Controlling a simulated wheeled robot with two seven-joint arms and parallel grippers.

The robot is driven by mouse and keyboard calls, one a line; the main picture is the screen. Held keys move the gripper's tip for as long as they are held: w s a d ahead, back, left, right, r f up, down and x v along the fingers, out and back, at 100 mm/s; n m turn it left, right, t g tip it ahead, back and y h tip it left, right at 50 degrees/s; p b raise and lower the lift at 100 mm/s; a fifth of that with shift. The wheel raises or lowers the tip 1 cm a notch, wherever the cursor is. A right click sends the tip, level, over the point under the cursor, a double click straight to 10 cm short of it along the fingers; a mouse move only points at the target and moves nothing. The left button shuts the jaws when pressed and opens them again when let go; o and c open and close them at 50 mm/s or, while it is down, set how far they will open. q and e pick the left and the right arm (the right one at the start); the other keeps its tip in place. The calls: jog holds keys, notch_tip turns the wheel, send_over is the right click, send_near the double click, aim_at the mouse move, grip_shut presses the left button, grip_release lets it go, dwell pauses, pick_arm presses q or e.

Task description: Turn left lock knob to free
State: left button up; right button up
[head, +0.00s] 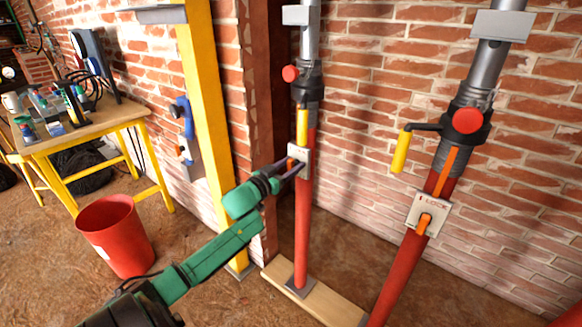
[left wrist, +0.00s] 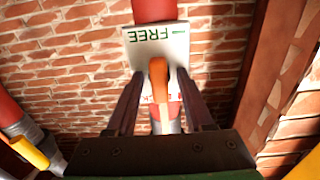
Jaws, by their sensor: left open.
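The left lock knob is a small orange lever (left wrist: 158,82) on a pale plate (left wrist: 172,38) fixed to the left red prop (head: 303,225). In the left wrist view the plate reads FREE, upside down, with red lettering partly hidden lower down. The lever lies roughly along the prop. My left gripper (head: 290,170) reaches the plate from the left. It is open, with one dark finger on each side of the lever; gaps show, and I cannot tell whether either finger touches it. My right gripper is not in view.
A second, tilted red prop (head: 395,275) stands at right, with a LOCK plate (head: 429,205) and yellow handle (head: 400,152). Both props stand by a wooden board (head: 325,300). A yellow post (head: 205,90), red bucket (head: 115,235) and cluttered workbench (head: 100,130) are left.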

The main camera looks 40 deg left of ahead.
pick_arm(q)
grip_shut()
